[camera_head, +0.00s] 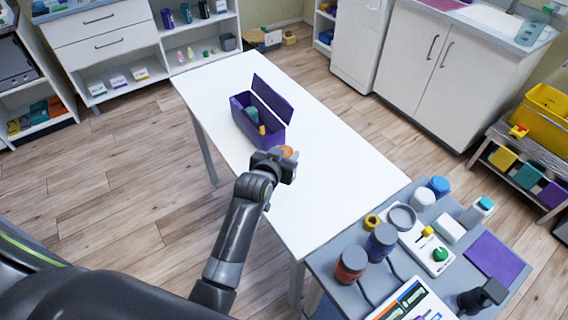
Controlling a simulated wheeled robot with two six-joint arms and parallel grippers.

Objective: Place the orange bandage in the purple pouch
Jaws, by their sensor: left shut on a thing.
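The purple pouch (270,139) sits open on the white table, its lid (272,98) raised along the far right side. A teal item (252,114) and a small yellow item (262,130) show inside it. My left gripper (281,160) is over the table, just in front of the pouch's near end. It is shut on the orange bandage (287,151), of which only a small rounded part shows beyond the fingers. The gripper hides the rest of the bandage. I cannot tell the exact height above the table. My right gripper is not in view.
The white table (345,185) is clear around the pouch. A grey cart (340,262) at its near right end is crowded with jars, a white tray, a purple cloth (494,257) and a black device (482,296). Shelves and cabinets line the back.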

